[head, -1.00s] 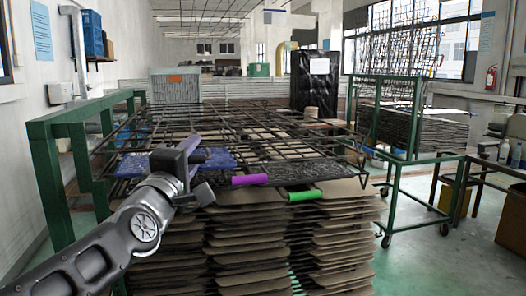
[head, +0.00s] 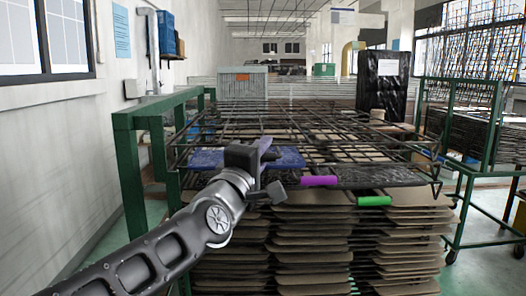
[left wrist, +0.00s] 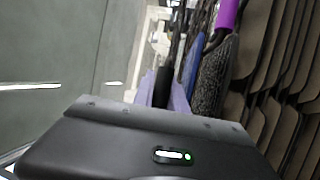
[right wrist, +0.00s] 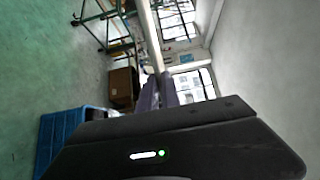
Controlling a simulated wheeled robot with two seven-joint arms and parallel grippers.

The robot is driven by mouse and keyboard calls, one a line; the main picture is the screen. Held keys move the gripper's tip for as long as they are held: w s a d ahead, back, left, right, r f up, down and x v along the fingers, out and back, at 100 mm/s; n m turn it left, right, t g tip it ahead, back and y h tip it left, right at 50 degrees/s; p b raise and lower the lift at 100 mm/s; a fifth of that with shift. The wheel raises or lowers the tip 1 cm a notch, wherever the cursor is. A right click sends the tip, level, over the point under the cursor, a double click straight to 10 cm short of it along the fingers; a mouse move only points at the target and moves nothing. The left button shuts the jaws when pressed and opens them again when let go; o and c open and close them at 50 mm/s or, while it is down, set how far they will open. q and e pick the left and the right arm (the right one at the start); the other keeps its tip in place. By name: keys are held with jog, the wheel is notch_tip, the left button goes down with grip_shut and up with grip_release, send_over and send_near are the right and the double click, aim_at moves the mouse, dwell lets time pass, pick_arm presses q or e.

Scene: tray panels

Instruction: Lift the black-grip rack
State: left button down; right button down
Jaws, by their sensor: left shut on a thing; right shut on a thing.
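The black grip (left wrist: 163,88) shows in the left wrist view between the purple-grey fingers of my left gripper (left wrist: 163,95), which is shut on it. In the head view my left gripper (head: 264,150) is at the front edge of the stacked wire racks and hides most of the grip. A blue panel (head: 290,157) lies beside the gripper; I cannot tell which rack it belongs to. My right gripper (right wrist: 159,92) shows only in the right wrist view, its fingers close together.
A purple grip (head: 319,181) and a green grip (head: 374,201) stick out to the right of the left gripper. Brown layered sheets (head: 320,245) are stacked below. A green frame (head: 127,170) stands at left. The right wrist view shows a blue crate (right wrist: 60,135) and open floor.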

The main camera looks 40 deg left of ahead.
dwell(0.7)
pick_arm(q)
jog(key=s+a+r+n+t+y, duration=0.1)
jog(key=s+a+r+n+y, duration=0.15)
jog(key=r+n, duration=0.35)
jog(key=s+a+r+n+y, duration=0.1)
jog(key=r+n+y, duration=0.25)
jog(key=r, duration=0.45)
jog(key=s+a+r+n+g+y, duration=0.4)
jog(key=a+n, duration=0.6)
jog(key=n, duration=0.3)
jog(key=shift+s+a+r+y+b, duration=0.35)
jog(key=shift+s+r+y, duration=0.15)
jog(key=shift+s+r, duration=0.9)
jog(key=shift+s+f, duration=0.1)
jog(key=shift+f, duration=0.1)
jog(key=c, duration=1.3)
grip_release()
jog(key=shift+d+r, duration=0.1)
jog(key=shift+c, duration=0.2)
jog(key=shift+s, duration=0.1)
